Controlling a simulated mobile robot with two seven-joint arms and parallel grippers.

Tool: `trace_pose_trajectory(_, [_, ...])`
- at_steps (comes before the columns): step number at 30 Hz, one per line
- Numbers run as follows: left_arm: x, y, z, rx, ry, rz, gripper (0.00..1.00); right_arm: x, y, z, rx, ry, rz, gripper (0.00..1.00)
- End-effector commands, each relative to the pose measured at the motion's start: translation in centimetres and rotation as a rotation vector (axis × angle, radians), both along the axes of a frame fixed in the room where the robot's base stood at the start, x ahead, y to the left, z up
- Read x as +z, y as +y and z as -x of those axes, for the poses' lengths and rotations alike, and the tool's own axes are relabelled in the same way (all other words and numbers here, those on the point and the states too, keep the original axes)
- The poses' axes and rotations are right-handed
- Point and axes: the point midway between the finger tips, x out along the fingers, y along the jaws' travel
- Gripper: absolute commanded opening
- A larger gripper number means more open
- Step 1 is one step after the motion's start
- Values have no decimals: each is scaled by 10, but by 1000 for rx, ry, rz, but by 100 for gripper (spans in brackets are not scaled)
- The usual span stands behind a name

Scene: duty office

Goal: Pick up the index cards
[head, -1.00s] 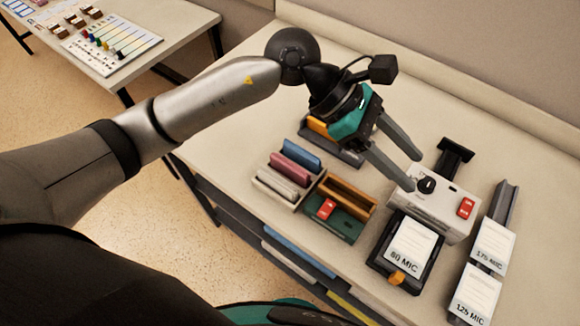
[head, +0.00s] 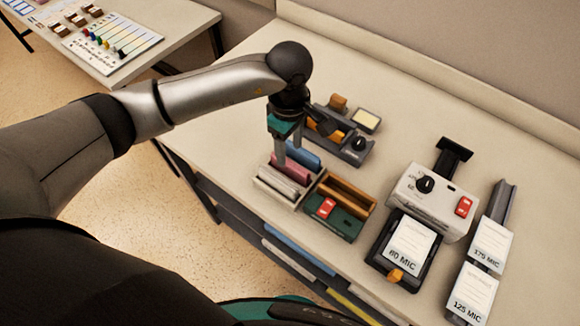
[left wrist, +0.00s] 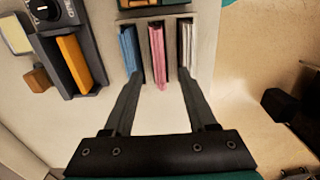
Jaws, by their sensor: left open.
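A light card holder stands near the table's front edge, with its rim (head: 262,184) showing. It holds a blue stack (head: 304,154), a pink stack (head: 291,168) and a white stack (head: 279,181), which look like the index cards. My left gripper (head: 279,158) is above the holder, pointing down, open and empty. In the left wrist view, its fingertips (left wrist: 161,72) spread either side of the pink stack (left wrist: 157,58), with the blue stack (left wrist: 129,50) to the left and the white stack (left wrist: 188,47) to the right. Contact cannot be told. My right gripper is not in view.
A green box with a wooden tray (head: 347,196) stands right beside the holder. A grey device with orange parts (head: 350,146) is behind. A white machine (head: 432,193), an 80 MIC pad (head: 408,246) and labelled packs (head: 476,290) stand to the right. The table's back is clear.

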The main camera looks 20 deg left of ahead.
Motion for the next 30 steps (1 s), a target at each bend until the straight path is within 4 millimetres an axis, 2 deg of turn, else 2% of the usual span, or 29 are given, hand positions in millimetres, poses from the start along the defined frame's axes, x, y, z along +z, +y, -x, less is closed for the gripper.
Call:
trace_pose_trajectory(8, [-21,-1,1,1,3,2,57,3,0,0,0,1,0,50])
trace_pose_trajectory(18, [-63,-1,0,1,2,2,57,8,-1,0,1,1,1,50])
trace_pose_trajectory(26, [-67,-1,-1,0,0,2,57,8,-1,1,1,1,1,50])
trace_pose_trajectory(30, [-66,-1,-1,0,0,2,45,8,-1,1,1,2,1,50])
